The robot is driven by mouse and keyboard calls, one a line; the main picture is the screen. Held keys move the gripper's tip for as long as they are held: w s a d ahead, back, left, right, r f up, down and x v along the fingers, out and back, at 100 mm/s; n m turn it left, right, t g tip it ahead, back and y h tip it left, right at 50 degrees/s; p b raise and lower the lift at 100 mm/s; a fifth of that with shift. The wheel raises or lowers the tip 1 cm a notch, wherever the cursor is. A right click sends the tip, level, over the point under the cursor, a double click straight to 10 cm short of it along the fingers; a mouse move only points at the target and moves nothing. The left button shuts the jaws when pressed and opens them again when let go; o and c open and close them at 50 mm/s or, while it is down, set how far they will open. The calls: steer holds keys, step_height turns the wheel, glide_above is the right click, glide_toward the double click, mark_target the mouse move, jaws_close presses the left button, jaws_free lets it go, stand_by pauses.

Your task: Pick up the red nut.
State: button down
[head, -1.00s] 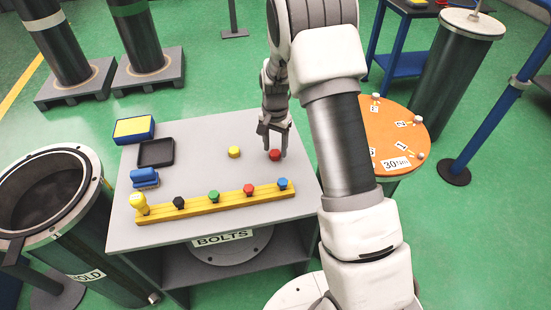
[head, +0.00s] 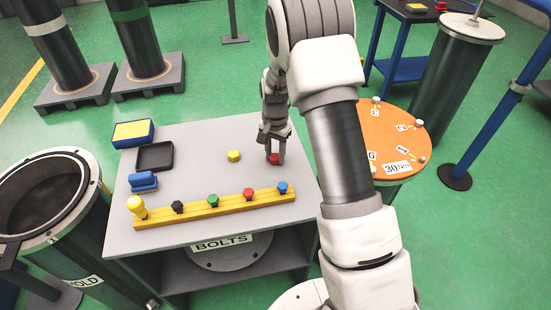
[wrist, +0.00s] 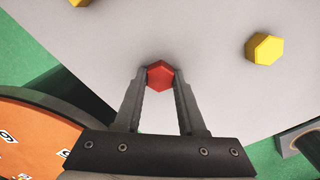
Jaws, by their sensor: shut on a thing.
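The red nut (head: 273,159) is on the grey table top (head: 200,155), near its right side. It also shows in the wrist view as a red hexagon (wrist: 160,75) between my fingertips. My gripper (head: 274,156) points down at the table and is shut on the red nut, one finger on each side. The wrist view shows the gripper's fingers (wrist: 160,82) touching or very close to the nut's sides. I cannot tell any gap between the nut and the table.
A yellow nut (head: 234,156) lies to the left. A yellow rack (head: 215,206) with several coloured bolts runs along the front. A black tray (head: 155,155), a blue brush (head: 144,181) and a blue-yellow box (head: 132,132) stand at the left. An orange round table (head: 395,140) is at the right.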

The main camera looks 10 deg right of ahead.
mark_target(276, 156)
steer(key=shift+r, duration=0.1)
steer(key=shift+r+p, duration=1.35)
steer(key=shift+r, duration=0.6)
steer(key=shift+d, duration=0.1)
